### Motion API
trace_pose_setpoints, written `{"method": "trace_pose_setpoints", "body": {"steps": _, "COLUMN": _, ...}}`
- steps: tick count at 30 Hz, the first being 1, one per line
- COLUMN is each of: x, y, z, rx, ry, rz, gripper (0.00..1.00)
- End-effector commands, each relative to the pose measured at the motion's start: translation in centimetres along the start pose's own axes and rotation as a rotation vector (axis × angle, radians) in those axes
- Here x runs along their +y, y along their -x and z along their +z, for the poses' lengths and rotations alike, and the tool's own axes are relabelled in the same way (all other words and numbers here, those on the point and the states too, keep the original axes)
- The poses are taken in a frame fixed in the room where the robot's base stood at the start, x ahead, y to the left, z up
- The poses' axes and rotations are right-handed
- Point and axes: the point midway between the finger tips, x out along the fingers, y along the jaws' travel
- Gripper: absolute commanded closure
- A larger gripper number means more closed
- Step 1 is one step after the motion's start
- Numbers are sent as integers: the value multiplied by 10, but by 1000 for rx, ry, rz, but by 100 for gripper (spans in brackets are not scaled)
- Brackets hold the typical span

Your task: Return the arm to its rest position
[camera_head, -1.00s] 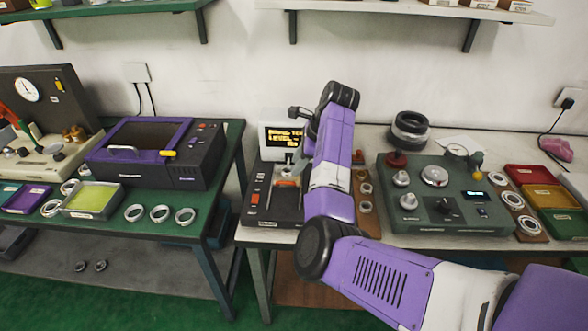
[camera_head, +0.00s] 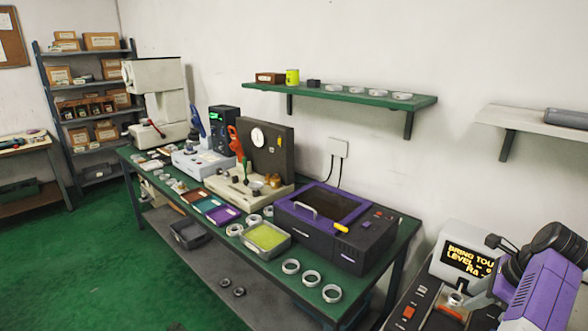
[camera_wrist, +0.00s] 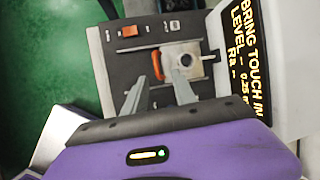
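My purple arm (camera_head: 545,285) reaches in at the lower right of the head view, bent over the roughness tester (camera_head: 432,305). My gripper (camera_wrist: 160,80) shows in the wrist view as two grey fingers, apart, with nothing between them. They point at the tester's dark top, which also shows in the wrist view (camera_wrist: 115,60).
The tester's screen (camera_head: 470,262) stands close beside my arm. A green table (camera_head: 262,285) holds a purple-and-black machine (camera_head: 335,225), a yellow-green tray (camera_head: 265,238) and several metal rings. A white wall shelf (camera_head: 535,122) is above. Green floor (camera_head: 100,260) is open at left.

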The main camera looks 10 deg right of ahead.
Motion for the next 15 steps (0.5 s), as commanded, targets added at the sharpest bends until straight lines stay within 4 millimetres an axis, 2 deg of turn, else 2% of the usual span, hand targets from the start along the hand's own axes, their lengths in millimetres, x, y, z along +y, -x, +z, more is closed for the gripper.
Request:
{"method": "trace_pose_setpoints", "body": {"steps": 4, "x": -32, "y": 6, "z": -1, "rx": 13, "ry": 136, "rz": -135, "gripper": 67}}
{"method": "trace_pose_setpoints", "body": {"steps": 6, "x": -58, "y": 20, "z": -1, "rx": 34, "ry": 218, "rz": -245, "gripper": 67}}
{"method": "trace_pose_setpoints", "body": {"steps": 9, "x": -84, "y": 37, "z": -8, "rx": 100, "ry": 341, "rz": -392, "gripper": 67}}
{"method": "trace_pose_setpoints", "body": {"steps": 12, "x": -98, "y": 48, "z": -20, "rx": 194, "ry": 474, "rz": -516, "gripper": 67}}
{"method": "trace_pose_setpoints", "body": {"steps": 15, "x": -102, "y": 57, "z": -32, "rx": 305, "ry": 618, "rz": -624, "gripper": 67}}
